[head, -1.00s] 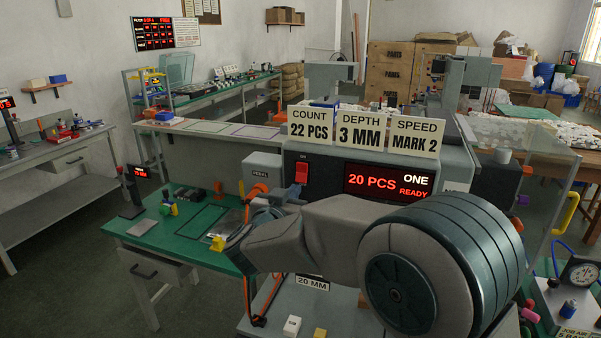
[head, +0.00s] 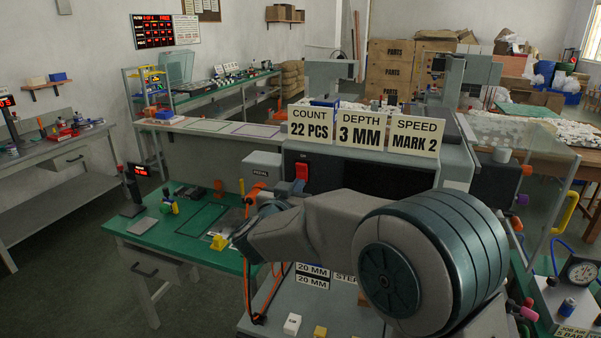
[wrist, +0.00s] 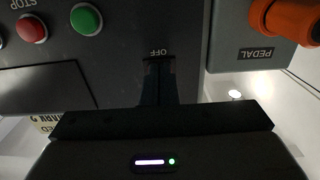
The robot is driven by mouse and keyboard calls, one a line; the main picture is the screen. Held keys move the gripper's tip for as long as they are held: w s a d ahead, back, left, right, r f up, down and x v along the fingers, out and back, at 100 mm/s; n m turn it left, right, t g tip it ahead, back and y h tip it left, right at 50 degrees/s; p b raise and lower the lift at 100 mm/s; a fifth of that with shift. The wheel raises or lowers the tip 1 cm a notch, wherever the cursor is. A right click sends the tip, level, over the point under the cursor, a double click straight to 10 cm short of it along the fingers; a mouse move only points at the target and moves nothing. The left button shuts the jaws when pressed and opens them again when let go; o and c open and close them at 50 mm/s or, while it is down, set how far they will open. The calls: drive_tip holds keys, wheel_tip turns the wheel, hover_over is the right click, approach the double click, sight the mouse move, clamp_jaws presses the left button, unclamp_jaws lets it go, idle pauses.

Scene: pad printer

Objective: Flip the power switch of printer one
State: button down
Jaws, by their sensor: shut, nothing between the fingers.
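Printer one is the grey machine with a dark front panel (head: 340,180) in the middle of the head view. Its red power switch (head: 302,174) is on the left of that panel, and the display (head: 375,180) beside it is dark. In the wrist view my gripper (wrist: 158,62) has its fingers together, with nothing seen between them.
In the wrist view a red STOP button (wrist: 32,29), a green button (wrist: 86,18) and the orange part by the PEDAL box (wrist: 285,20) are close to my fingers. Signs (head: 361,129) stand on the printer. A green table (head: 140,232) is at left.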

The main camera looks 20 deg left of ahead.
drive_tip(key=s+a+b, duration=0.1)
drive_tip(key=s+b, duration=0.2)
drive_tip(key=s, duration=1.4)
drive_tip(key=shift+s+a, duration=0.2)
drive_tip(key=shift+s, duration=0.05)
